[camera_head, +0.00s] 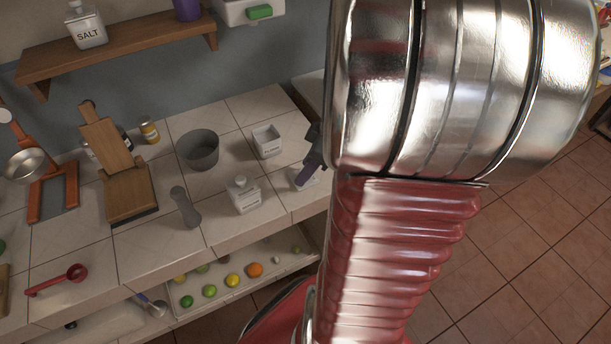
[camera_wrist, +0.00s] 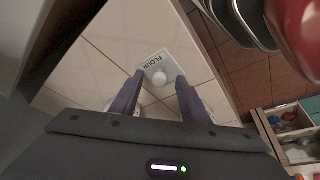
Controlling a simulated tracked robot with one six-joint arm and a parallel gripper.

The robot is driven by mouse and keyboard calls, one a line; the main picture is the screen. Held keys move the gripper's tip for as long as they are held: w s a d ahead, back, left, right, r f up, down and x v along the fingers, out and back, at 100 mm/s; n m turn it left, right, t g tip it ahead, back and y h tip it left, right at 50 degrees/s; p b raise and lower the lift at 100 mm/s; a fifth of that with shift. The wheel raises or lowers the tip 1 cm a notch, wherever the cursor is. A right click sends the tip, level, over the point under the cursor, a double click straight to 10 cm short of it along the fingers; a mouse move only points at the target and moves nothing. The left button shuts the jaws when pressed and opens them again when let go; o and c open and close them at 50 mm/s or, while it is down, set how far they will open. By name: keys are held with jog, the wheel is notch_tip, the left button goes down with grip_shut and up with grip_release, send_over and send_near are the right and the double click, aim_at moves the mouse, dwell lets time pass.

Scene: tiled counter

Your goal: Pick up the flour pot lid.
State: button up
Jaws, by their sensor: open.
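The flour pot lid (camera_wrist: 152,61) is a white square piece with the word FLOUR and a round white knob (camera_wrist: 157,77). In the wrist view it lies on the tiled counter, and its knob shows between the two purple fingertips of my gripper (camera_wrist: 161,77). My gripper is open; I cannot tell whether the fingers touch the knob. In the head view my gripper (camera_head: 304,178) is at the counter's right front part, partly hidden by my arm, with a bit of white showing by its fingers. An open white square pot (camera_head: 267,142) stands behind and left of it.
A lidded white pot (camera_head: 243,196) stands left of my gripper, near the front edge. A grey round pot (camera_head: 198,150), a grey pestle-like object (camera_head: 184,207) and wooden boards (camera_head: 128,195) stand farther left. Fruit lies on a shelf (camera_head: 285,268) below the counter.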

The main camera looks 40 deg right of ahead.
grip_shut()
dwell(0.4)
jog(key=shift+r, duration=0.15)
notch_tip(320, 180, up, 10)
dwell(0.5)
jog(key=shift+s+f, duration=0.1)
jog(key=shift+f, duration=0.15)
dwell(0.5)
